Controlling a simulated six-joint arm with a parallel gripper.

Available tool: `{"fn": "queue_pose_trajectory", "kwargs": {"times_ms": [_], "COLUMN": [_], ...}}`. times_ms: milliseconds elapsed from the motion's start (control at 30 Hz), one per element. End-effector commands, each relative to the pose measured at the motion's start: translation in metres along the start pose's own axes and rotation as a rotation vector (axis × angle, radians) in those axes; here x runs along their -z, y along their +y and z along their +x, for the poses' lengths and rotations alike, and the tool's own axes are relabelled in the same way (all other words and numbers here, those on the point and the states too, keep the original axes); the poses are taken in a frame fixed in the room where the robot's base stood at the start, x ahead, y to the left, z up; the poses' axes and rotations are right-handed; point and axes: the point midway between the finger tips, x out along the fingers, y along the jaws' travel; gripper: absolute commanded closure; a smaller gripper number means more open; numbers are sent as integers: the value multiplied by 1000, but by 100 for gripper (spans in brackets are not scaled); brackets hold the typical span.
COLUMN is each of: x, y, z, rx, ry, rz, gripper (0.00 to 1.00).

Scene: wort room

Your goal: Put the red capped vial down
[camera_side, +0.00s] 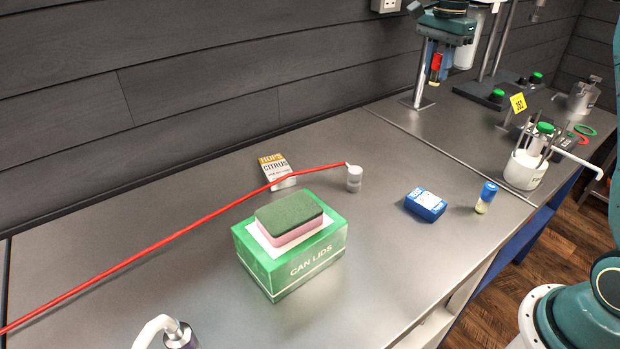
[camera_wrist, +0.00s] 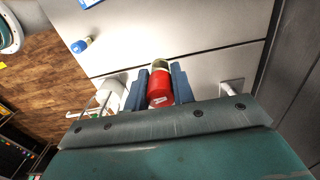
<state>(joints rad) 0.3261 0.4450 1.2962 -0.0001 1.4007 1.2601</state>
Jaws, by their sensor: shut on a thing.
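The red capped vial, a small vial with a red cap and a yellowish lower end, is held at the top of the side view (camera_side: 435,68) and in the middle of the wrist view (camera_wrist: 160,88). My gripper (camera_side: 438,60) is shut on it, with a dark blue finger on each side in the wrist view (camera_wrist: 160,80). The vial hangs about upright above the far part of the grey bench (camera_side: 380,240), clear of the surface. My fingers hide part of its sides.
A stand rod (camera_side: 420,72) rises beside the held vial.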

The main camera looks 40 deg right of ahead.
Motion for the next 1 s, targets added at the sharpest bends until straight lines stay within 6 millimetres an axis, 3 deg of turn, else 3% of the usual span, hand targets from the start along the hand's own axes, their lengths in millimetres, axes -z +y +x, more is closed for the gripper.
{"fn": "queue_pose_trajectory", "kwargs": {"times_ms": [600, 1000], "x": [-52, -88], "y": [-92, -124], "z": [-4, 2], "rx": [1, 0], "ry": [0, 0], "rz": [109, 170], "gripper": [98, 98]}}
